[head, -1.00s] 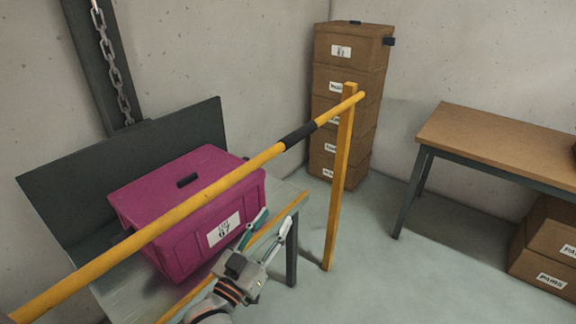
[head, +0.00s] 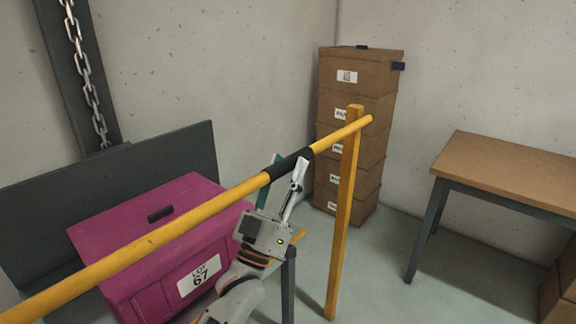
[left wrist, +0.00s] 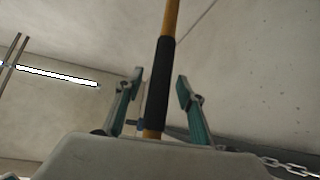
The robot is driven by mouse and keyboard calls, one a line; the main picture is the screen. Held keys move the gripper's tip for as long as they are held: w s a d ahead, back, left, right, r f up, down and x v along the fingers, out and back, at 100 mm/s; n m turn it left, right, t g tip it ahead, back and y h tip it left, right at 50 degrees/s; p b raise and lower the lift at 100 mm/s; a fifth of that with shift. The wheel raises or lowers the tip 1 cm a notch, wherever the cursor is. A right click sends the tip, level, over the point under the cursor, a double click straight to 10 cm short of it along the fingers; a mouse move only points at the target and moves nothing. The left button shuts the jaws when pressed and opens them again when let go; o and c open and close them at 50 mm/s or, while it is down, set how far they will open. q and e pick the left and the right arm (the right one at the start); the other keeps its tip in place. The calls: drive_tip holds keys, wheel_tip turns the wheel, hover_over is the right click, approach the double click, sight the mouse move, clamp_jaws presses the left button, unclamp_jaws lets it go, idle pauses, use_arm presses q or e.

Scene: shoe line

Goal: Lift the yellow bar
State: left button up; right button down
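The yellow bar (head: 130,245) runs from the lower left to a yellow post (head: 343,215) at the right in the head view. It has a black grip sleeve (head: 287,164) near its right part. My left gripper (head: 281,185) is just below the sleeve with its fingers apart. In the left wrist view the bar's black sleeve (left wrist: 158,85) shows between the two open fingers (left wrist: 160,92) of my left gripper, with gaps on both sides. My right gripper is not in view.
A magenta box (head: 150,235) labelled 67 sits behind and under the bar. A stack of brown boxes (head: 350,150) stands in the corner.

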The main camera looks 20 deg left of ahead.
use_arm(q)
drive_tip(key=shift+w+r, duration=0.35)
drive_tip(key=shift+w, duration=0.1)
